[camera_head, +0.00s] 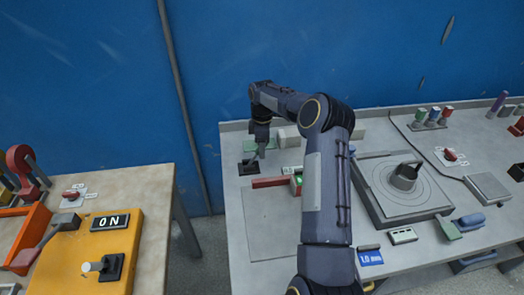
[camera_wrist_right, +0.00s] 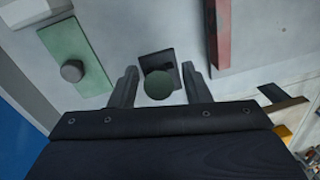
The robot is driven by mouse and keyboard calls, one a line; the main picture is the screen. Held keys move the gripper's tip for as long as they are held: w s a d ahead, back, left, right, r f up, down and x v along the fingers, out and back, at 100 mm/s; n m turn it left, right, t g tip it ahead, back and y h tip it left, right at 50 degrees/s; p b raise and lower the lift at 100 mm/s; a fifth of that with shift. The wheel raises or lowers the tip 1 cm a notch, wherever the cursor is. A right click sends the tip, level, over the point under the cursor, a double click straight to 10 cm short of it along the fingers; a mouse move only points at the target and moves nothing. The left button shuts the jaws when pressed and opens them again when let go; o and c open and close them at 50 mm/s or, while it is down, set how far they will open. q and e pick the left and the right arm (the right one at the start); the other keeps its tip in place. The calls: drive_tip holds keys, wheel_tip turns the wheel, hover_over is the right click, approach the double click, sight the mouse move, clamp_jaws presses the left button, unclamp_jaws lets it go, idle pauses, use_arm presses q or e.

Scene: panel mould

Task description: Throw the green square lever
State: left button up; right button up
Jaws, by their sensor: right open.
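A lever with a dark green knob (camera_wrist_right: 159,83) stands on a dark square base (camera_wrist_right: 157,62) in the right wrist view. The knob looks round from above. In the head view the dark base (camera_head: 246,168) lies at the left end of the grey bench. My right gripper (camera_head: 261,153) reaches down over this base. Its two fingers (camera_wrist_right: 160,88) are open, one on each side of the knob, with gaps visible. Whether the knob is at fingertip height I cannot tell. My left gripper is not in view.
A green plate with a grey knob (camera_wrist_right: 72,70) lies beside the lever. A red bar (camera_head: 269,182) lies in front of it. A turntable plate (camera_head: 376,205) is to the right. A yellow box with an ON sign (camera_head: 128,245) stands on the separate left table.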

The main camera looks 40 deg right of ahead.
drive_tip(key=shift+f, duration=0.1)
clamp_jaws()
idle(0.3)
